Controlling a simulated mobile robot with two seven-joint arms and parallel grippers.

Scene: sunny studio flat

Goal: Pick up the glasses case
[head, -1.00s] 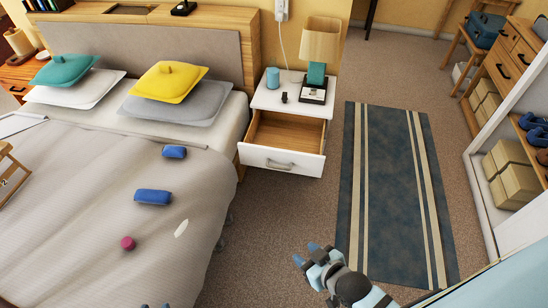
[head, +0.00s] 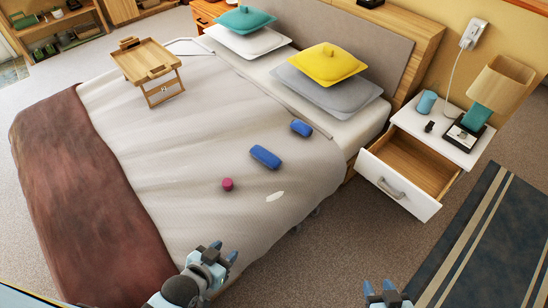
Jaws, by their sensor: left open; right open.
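Two blue oblong items lie on the bed's grey cover: a larger one (head: 265,156) and a smaller one (head: 301,128) closer to the pillows. Either could be the glasses case; I cannot tell which from their shape. My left gripper (head: 222,254) is open and empty, at the lower edge of the bed in the picture and well below both blue items. My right gripper (head: 386,291) is open at the bottom of the view, over the carpet, with only its fingers and part of its hand showing.
A pink round item (head: 227,184) and a white flat oval (head: 275,196) lie near the larger blue item. A wooden bed tray (head: 147,62) stands farther left. The nightstand (head: 448,125) has its drawer (head: 400,190) pulled open, right of the bed.

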